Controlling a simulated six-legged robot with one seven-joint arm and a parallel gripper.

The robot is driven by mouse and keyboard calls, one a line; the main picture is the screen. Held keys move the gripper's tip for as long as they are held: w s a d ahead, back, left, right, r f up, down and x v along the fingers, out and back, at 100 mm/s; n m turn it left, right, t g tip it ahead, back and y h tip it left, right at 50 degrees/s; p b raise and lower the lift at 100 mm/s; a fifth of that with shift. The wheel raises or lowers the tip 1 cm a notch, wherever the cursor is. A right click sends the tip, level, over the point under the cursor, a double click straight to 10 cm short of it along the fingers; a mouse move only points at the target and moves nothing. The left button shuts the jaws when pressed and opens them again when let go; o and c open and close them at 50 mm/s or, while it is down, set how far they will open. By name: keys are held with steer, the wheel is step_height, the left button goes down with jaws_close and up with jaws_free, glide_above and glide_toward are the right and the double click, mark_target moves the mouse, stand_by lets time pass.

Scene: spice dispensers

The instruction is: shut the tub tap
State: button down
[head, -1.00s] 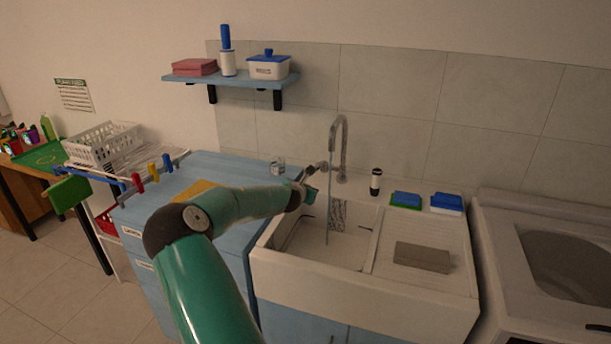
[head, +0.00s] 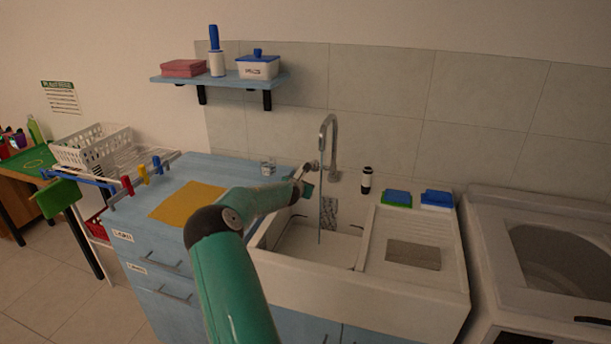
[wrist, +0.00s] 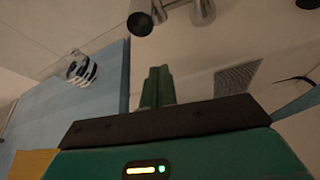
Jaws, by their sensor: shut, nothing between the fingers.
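The chrome tap (head: 333,135) stands at the back of the white tub (head: 360,287), its spout arching over the basin. A thin stream (head: 320,225) hangs below the spout, seemingly running water. The tap's handle (head: 314,165) is left of the spout, close to my gripper (head: 308,178). In the wrist view, my green fingers (wrist: 158,86) are shut together and empty. A round dark-ended metal part of the tap (wrist: 140,22) lies just beyond their tips, with a gap in the picture. I cannot tell whether they touch.
A glass (head: 268,168) stands on the blue cabinet by a yellow cloth (head: 188,201). A dark-and-white bottle (head: 366,180) and sponges (head: 435,198) line the tub's back ledge. A washing machine (head: 545,240) stands right. A shelf (head: 220,79) hangs above left.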

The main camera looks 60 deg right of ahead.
steer(key=d+r, duration=0.2)
steer(key=r, duration=0.1)
steer(key=shift+s+r, duration=0.1)
stand_by(0.3)
steer(key=shift+s, duration=0.1)
